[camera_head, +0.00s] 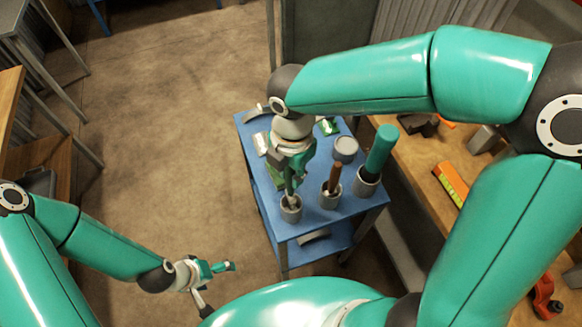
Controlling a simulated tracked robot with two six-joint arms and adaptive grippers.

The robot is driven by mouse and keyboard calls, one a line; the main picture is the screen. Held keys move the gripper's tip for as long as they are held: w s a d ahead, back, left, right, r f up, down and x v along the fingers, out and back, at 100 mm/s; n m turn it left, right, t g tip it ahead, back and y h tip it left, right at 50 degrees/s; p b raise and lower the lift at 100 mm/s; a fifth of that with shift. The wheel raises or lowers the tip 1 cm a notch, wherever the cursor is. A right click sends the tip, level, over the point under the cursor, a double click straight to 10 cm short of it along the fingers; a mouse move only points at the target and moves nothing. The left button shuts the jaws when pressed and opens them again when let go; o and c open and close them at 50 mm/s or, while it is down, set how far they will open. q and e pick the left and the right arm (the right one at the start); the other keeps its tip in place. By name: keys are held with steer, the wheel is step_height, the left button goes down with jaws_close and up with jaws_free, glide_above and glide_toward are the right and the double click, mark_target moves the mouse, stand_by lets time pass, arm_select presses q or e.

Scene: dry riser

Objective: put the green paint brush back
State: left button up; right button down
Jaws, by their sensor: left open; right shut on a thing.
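My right gripper (291,172) is over the front left part of the blue table (325,222), shut on a thin upright thing that seems to be the green paint brush (290,193). Its lower end is at the mouth of a grey cup (291,211); I cannot tell how deep it reaches, and the gripper hides most of it. My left gripper (218,277) is open and empty, low over the floor left of my base.
A brown handle (335,172) and a thick teal handle (381,146) stand in two other cups on the table. A grey round container (345,149) stands behind them. A wooden bench (423,163) with tools and a yellow level (451,184) is at the right.

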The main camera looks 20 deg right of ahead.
mark_target(292, 189)
steer(key=shift+f+b, duration=2.25)
steer(key=shift+f, duration=0.6)
steer(key=shift+f+b, duration=0.35)
steer(key=shift+f, duration=0.05)
steer(key=c, duration=0.9)
jaws_free()
steer(key=shift+c, duration=0.2)
steer(key=shift+r, duration=0.15)
